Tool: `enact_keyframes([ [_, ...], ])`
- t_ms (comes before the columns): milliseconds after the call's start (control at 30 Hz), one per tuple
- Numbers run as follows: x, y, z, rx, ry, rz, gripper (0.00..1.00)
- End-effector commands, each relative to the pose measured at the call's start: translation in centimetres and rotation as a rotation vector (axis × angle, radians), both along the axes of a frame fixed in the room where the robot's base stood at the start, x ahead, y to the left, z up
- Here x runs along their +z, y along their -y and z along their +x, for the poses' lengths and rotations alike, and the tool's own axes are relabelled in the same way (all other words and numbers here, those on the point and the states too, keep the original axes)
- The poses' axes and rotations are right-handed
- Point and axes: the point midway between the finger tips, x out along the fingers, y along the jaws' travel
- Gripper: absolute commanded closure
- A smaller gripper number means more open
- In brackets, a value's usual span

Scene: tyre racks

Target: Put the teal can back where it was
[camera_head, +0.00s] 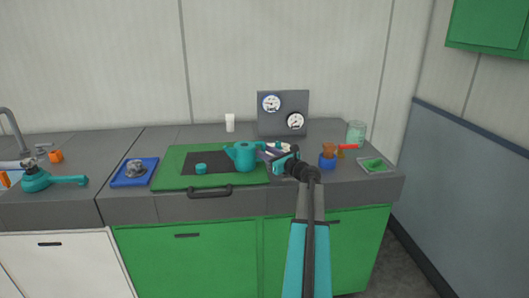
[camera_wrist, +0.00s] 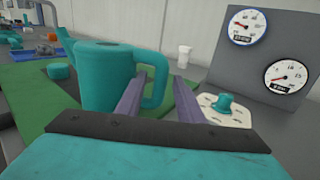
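The teal can (camera_head: 244,156), with a spout on its left and a loop handle on its right, stands upright on the right part of the green mat (camera_head: 170,170). In the wrist view the can (camera_wrist: 103,75) fills the left middle, and its handle lies between the tips of my two purple fingers. My gripper (camera_head: 268,152) is at the can's right side. In the wrist view my gripper (camera_wrist: 160,85) has its fingers spread, with a gap around the handle. I cannot tell whether either finger touches it.
A small teal piece (camera_head: 200,168) sits on the mat's dark panel. A white plate with a teal knob (camera_wrist: 226,108) lies right of my fingers. A gauge board (camera_head: 283,112) and white cup (camera_head: 230,122) stand behind. A blue tray (camera_head: 135,172) is left; a glass jar (camera_head: 356,132) is right.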

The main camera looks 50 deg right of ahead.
Motion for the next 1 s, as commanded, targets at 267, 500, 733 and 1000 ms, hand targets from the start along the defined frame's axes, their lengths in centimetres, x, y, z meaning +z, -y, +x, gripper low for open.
enact_keyframes([
  [267,0.2,-0.1,-0.9,-0.002,0.0,0.0,0.66],
  [500,0.1,-0.5,-3.9,-0.003,0.0,-0.001,0.66],
  [733,0.0,-0.9,-7.5,-0.002,0.0,-0.001,0.66],
  [1000,-0.1,-1.1,-11.0,-0.002,0.0,0.0,0.66],
])
